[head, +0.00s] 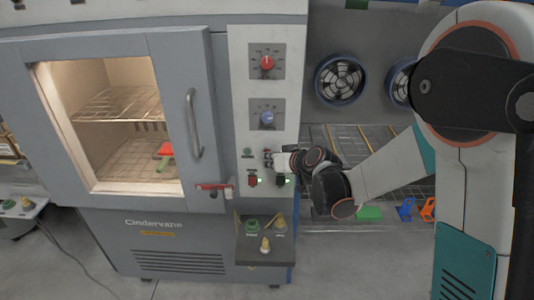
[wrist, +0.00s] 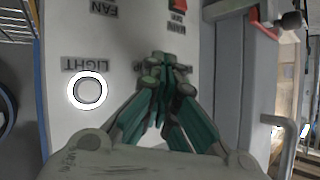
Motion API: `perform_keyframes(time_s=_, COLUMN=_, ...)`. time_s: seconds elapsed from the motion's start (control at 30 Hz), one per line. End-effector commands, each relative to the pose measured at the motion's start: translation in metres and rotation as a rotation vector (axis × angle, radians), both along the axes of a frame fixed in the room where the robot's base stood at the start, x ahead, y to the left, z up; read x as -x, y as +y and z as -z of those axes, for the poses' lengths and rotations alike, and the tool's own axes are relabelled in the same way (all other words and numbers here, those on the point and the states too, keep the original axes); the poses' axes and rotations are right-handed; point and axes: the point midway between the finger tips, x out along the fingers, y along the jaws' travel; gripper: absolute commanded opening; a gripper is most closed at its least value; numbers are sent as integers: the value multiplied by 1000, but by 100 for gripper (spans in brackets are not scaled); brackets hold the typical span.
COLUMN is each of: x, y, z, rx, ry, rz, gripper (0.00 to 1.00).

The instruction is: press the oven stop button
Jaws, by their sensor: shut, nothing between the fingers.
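The oven's pale control panel (head: 290,140) stands right of its door in the head view. My gripper (head: 275,157) is at the lower part of this panel, and its fingers are shut and empty. In the wrist view the fingertips (wrist: 165,66) are close to the panel, over a partly hidden label. I cannot tell whether they touch it. No stop button can be made out; the fingers cover part of the panel. A small green button (head: 247,152) shows just left of my gripper. A white-ringed button (wrist: 88,90) labelled LIGHT, upside down, is left of the fingers.
A red knob (head: 267,63) and a blue knob (head: 267,118) are higher on the panel. A red switch (head: 253,181) and a green-lit switch (head: 282,181) sit below. The oven door (head: 195,190) is closed, its handle (head: 193,123) projecting. A small box (head: 262,247) juts out below.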

Motion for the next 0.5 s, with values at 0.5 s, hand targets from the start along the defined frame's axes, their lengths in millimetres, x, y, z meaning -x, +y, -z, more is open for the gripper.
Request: perform_keyframes(time_s=0.5, x=16, y=0, z=0, rx=0, ry=0, rz=0, gripper=0)
